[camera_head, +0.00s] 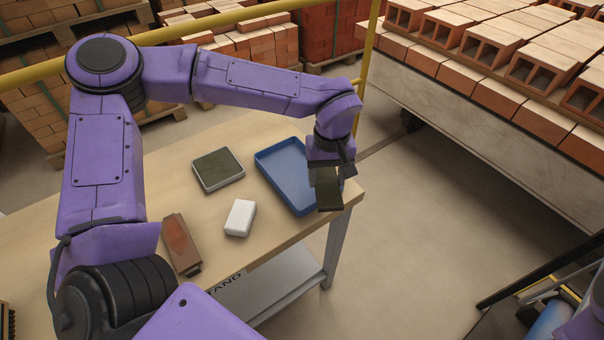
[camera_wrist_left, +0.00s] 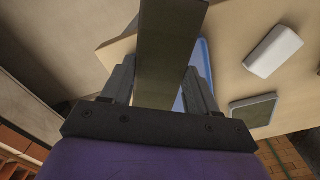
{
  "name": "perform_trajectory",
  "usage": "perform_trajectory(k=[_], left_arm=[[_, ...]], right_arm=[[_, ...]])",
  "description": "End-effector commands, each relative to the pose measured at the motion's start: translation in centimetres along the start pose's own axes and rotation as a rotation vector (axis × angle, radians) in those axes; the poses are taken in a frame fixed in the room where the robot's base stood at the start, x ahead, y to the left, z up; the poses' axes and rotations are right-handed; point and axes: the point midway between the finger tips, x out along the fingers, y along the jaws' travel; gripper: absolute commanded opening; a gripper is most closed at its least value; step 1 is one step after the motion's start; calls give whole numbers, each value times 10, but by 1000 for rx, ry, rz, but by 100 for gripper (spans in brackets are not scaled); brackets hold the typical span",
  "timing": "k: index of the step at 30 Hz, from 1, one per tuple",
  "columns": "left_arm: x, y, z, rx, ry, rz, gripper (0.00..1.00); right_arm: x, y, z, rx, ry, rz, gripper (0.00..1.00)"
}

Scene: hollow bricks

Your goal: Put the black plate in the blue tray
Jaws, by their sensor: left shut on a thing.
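My left gripper (camera_head: 328,170) is shut on the black plate (camera_head: 329,192), a dark, flat, oblong piece that hangs down from the jaws. In the left wrist view the plate (camera_wrist_left: 168,55) stretches away between the two fingers of the gripper (camera_wrist_left: 160,88). The blue tray (camera_head: 270,172) lies on the table, and the plate is over or just beyond its right end. The plate and gripper hide that end. In the left wrist view only a strip of the tray (camera_wrist_left: 204,62) shows behind the plate. My right gripper is not in view.
On the wooden table (camera_head: 120,190) are a grey-rimmed dark square item (camera_head: 218,169), a white block (camera_head: 240,217) and a reddish-brown piece (camera_head: 181,243). The table's right edge is close to the plate. Brick stacks (camera_head: 530,60) stand beyond, with open floor between.

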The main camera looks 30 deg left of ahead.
Motion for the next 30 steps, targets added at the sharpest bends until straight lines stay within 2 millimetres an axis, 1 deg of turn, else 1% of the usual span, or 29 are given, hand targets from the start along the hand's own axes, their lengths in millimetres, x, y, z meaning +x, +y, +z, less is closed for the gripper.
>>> perform_trajectory(k=[3, 5, 9, 11, 12, 17, 24, 27, 30], left_arm=[[-6, -3, 4, -319, 4, 3, 0], [-9, -6, 7, -495, 4, 3, 0], [-16, -14, 13, -916, 4, 6, 0], [-19, -17, 15, -1096, 4, 6, 0], [-20, -19, 17, -1216, 4, 6, 0], [-27, -28, 25, -1697, 2, 6, 0], [-35, -41, 37, -2418, -2, 6, 0], [-37, -46, 42, -2706, -3, 4, 0], [-40, -50, 47, -2952, -4, 2, 0]], right_arm=[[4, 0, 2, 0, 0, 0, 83], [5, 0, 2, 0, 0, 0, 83], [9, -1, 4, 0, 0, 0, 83], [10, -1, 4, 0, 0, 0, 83], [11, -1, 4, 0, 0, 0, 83], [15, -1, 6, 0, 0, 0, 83], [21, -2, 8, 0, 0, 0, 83], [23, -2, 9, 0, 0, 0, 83], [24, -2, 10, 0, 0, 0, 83]])
